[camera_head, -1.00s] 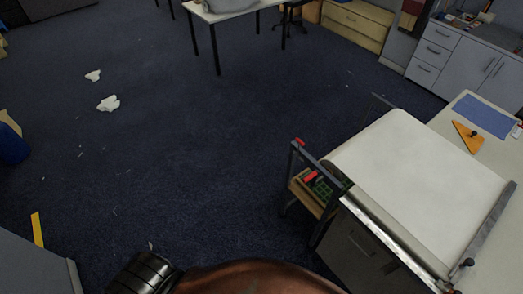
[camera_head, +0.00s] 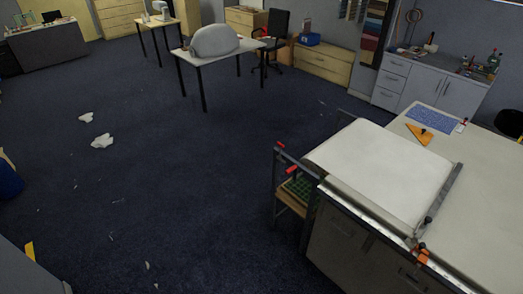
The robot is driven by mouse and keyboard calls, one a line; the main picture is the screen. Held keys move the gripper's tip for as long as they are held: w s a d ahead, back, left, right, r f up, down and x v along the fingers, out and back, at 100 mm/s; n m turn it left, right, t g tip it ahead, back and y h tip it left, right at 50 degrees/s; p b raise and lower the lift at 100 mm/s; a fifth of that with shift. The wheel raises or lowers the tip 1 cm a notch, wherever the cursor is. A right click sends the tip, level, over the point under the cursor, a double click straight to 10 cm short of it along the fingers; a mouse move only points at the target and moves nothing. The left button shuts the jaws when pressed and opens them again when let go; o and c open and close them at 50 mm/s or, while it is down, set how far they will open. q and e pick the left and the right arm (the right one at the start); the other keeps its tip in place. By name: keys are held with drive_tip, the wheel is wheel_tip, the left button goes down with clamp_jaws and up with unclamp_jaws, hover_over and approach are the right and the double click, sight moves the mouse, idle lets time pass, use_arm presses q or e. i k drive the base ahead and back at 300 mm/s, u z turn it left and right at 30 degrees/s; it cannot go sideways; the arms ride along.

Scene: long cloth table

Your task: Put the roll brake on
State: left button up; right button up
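A dark frame (camera_head: 275,190) stands at the left end of the long table. It carries two small red parts, an upper one (camera_head: 281,145) and a lower one (camera_head: 292,170). I cannot tell which of them is the roll brake, or whether it is on. White cloth (camera_head: 375,165) lies flat over the table end beside the frame. The roll itself is not clearly visible. Neither of my grippers is in view.
A metal bar (camera_head: 440,195) with a dark knob lies across the cloth's right edge. An orange triangle (camera_head: 419,134) and a blue mat (camera_head: 431,120) lie behind it. White scraps (camera_head: 102,141) lie on the floor. Dark carpet left of the table is mostly open.

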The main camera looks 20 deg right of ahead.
sight(281, 145)
drive_tip(key=u, duration=0.05)
drive_tip(key=i, duration=0.95)
drive_tip(key=z, duration=0.6)
drive_tip(key=i, duration=0.75)
drive_tip(key=z, duration=0.85)
